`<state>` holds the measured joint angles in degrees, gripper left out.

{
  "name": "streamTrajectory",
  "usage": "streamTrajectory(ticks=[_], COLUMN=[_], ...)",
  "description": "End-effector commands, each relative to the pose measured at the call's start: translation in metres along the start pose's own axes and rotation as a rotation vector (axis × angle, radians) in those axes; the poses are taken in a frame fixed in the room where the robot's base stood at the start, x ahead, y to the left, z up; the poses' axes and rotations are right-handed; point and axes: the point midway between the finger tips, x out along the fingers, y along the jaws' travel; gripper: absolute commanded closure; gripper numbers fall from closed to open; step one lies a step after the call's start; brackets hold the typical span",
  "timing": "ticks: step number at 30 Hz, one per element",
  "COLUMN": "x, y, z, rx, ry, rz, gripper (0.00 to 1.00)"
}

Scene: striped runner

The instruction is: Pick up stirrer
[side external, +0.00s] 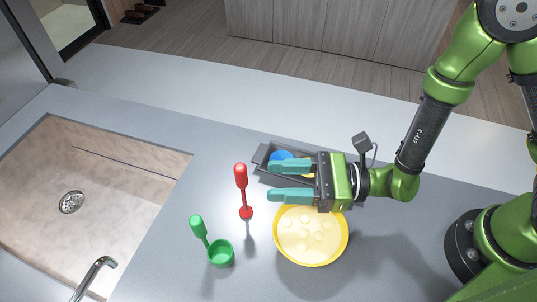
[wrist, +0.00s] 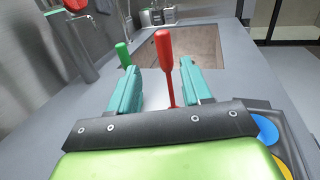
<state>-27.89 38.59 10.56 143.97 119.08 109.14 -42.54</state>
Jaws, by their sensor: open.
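The stirrer is most likely the red upright tool (side external: 243,190), with a thick handle at the top, a thin shaft and a small round foot on the counter. It also shows in the wrist view (wrist: 165,60), between the two fingers and beyond them. My gripper (side external: 270,180) is open and empty, with teal fingers pointing left toward the red tool. The fingertips appear short of it, with a gap. In the wrist view my gripper (wrist: 157,85) has its fingers on either side of the tool's line, the right finger nearer to it.
A yellow round dish (side external: 311,256) lies below my gripper. A dark tray (side external: 262,164) with a blue round item (side external: 281,156) is behind. A sink (side external: 90,190) and faucet (side external: 95,275) are at left.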

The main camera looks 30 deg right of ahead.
Motion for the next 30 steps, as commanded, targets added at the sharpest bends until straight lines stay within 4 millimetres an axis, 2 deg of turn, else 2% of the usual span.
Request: streamTrajectory(ticks=[3, 8, 18, 28, 30], x=[0.003, 0.017, 0.068, 0.074, 0.074], y=[-0.004, -0.004, -0.006, -0.007, -0.007], z=[-0.008, -0.008, -0.008, -0.009, -0.009], rx=[0.010, 0.010, 0.009, 0.011, 0.010], ry=[0.013, 0.011, 0.012, 0.014, 0.013], rz=[-0.034, -0.036, -0.035, -0.035, -0.035], gripper=[0.51, 0.51, 0.51, 0.51, 0.62])
